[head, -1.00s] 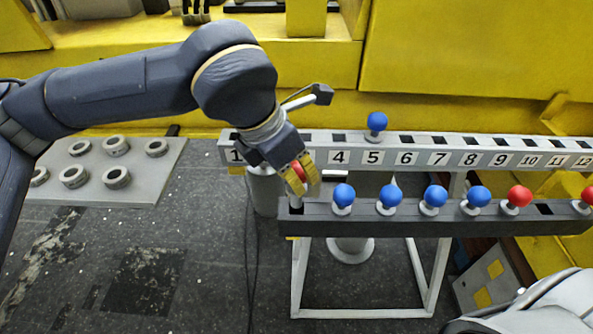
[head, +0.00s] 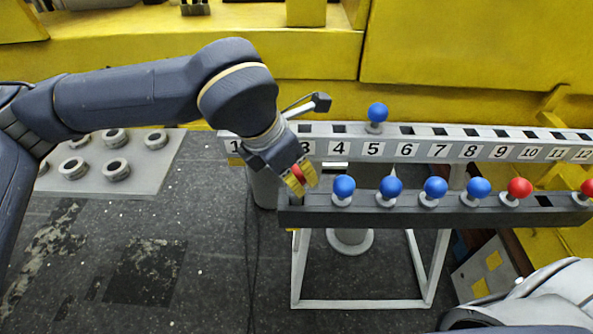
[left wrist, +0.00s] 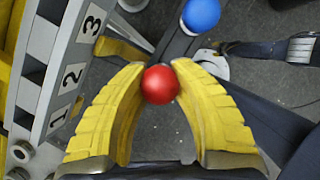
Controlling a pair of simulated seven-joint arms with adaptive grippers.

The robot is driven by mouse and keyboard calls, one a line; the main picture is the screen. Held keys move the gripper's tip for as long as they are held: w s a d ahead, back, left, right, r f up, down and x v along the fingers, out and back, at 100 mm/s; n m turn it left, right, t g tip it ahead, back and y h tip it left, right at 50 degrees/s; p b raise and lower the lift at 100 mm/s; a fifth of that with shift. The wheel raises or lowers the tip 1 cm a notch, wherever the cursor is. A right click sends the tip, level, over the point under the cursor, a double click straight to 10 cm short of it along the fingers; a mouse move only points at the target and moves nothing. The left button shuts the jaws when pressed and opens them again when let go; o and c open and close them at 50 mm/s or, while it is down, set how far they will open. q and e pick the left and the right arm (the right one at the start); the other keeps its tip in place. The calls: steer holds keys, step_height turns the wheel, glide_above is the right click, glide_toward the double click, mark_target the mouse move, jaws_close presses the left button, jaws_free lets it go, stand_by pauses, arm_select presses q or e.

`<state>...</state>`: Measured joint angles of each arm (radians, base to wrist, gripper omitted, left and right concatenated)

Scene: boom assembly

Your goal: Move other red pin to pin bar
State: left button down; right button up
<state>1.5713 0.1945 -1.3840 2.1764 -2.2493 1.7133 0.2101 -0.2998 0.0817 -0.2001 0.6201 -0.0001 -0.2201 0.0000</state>
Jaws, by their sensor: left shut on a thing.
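My left gripper (head: 303,183) is shut on a red ball-headed pin (left wrist: 160,85). The red head sits between the yellow fingertips in the left wrist view, and the pin's lower part is hidden. In the head view the gripper is just above the left end of the dark bar (head: 400,214). I cannot tell whether the pin touches that bar. The dark bar holds several blue pins and two red pins (head: 519,188), (head: 588,188) toward the right. Behind it is the grey numbered bar (head: 420,152), with one blue pin (head: 377,113) above number 5. My right gripper is not in view.
A grey plate (head: 140,180) with several round rings lies at left. A white frame (head: 360,303) stands under the bars. Yellow walls are behind. The dark floor at lower left is clear.

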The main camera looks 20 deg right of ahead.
arm_select(q)
steer(key=shift+f, duration=0.6)
steer(key=shift+f, duration=0.4)
steer(key=shift+f, duration=0.25)
steer(key=c, duration=1.1)
jaws_free()
steer(key=shift+r, duration=0.1)
steer(key=v, duration=1.2)
